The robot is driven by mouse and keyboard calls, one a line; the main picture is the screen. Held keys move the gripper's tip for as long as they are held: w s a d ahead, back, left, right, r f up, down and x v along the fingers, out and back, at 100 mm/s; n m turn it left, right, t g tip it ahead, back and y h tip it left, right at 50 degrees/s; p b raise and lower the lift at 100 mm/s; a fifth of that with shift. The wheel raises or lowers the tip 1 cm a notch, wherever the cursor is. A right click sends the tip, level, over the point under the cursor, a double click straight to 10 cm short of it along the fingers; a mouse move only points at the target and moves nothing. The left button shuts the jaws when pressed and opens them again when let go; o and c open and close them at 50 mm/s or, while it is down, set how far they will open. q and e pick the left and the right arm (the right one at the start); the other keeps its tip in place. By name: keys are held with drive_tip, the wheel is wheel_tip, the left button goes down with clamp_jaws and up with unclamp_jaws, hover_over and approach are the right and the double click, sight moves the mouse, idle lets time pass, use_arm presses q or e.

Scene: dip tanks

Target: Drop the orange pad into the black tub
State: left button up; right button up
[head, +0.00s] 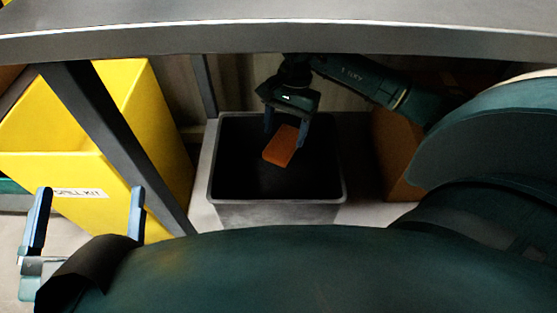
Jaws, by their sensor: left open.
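The black tub (214,190) stands open-topped on a pale surface below the shelf edge, in the middle of the head view. My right gripper (285,134) points down over the tub's opening. The orange pad (281,147) is tilted between its two blue fingers, which seem shut on it. The pad shows against the tub's dark inside, and its height above the floor of the tub is hard to judge. My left gripper (90,205) is open and empty at the lower left, well apart from the tub, in front of the yellow bin.
A yellow bin (150,120) with a label stands left of the tub, behind a dark slanted post (110,140). A brown box (395,150) stands right of the tub. A grey shelf edge (280,38) crosses the top. My own arm covers the lower right.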

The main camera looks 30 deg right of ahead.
drive_tip(key=o, duration=0.3)
drive_tip(key=shift+o, duration=0.2)
drive_tip(key=s+p+v, duration=0.1)
drive_tip(key=p+v, duration=0.1)
drive_tip(key=v, duration=0.5)
drive_tip(key=shift+w+r, duration=0.3)
drive_tip(key=shift+w, duration=0.15)
